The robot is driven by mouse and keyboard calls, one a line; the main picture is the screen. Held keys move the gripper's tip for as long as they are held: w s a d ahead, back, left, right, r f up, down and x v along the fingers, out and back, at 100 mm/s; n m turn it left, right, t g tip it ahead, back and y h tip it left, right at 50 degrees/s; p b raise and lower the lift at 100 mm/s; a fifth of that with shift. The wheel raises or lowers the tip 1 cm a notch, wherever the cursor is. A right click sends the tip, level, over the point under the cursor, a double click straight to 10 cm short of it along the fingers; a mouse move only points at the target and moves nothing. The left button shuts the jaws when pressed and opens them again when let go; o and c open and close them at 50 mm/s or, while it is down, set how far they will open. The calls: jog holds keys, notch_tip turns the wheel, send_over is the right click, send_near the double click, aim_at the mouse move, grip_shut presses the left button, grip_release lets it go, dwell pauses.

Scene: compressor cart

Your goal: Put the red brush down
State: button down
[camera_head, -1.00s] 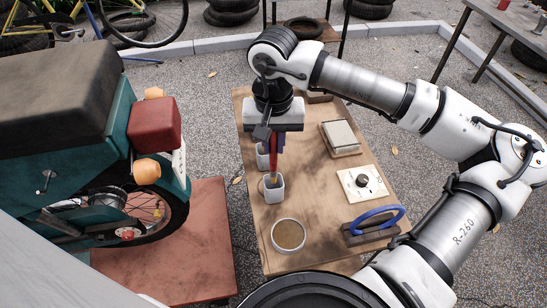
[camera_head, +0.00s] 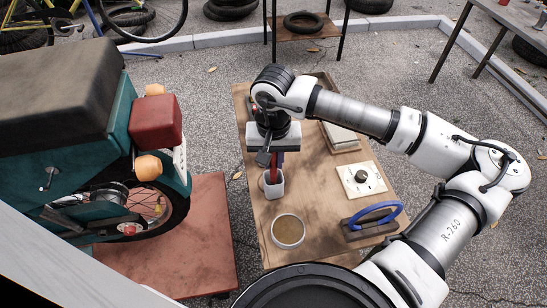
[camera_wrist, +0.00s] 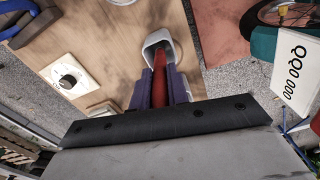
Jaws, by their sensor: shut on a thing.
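My gripper (camera_wrist: 162,88) is shut on the red brush (camera_wrist: 159,72), with a finger on each side of its handle. In the wrist view the brush reaches into the mouth of a white square cup (camera_wrist: 168,37). In the head view the brush (camera_head: 274,174) stands roughly upright, its lower part in the front white cup (camera_head: 274,190). My gripper (camera_head: 275,158) is just above that cup. I cannot tell whether the brush touches the cup's bottom.
A motorcycle (camera_head: 110,150) stands left on a red platform (camera_head: 185,250).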

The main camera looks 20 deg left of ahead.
jog(key=c, duration=1.4)
grip_release()
jog(key=shift+o, duration=0.2)
jog(key=shift+r, duration=0.1)
notch_tip(320, 180, up, 12)
jog(key=shift+r+b, duration=0.1)
jog(key=shift+b, duration=1.15)
jog(key=shift+s, duration=0.1)
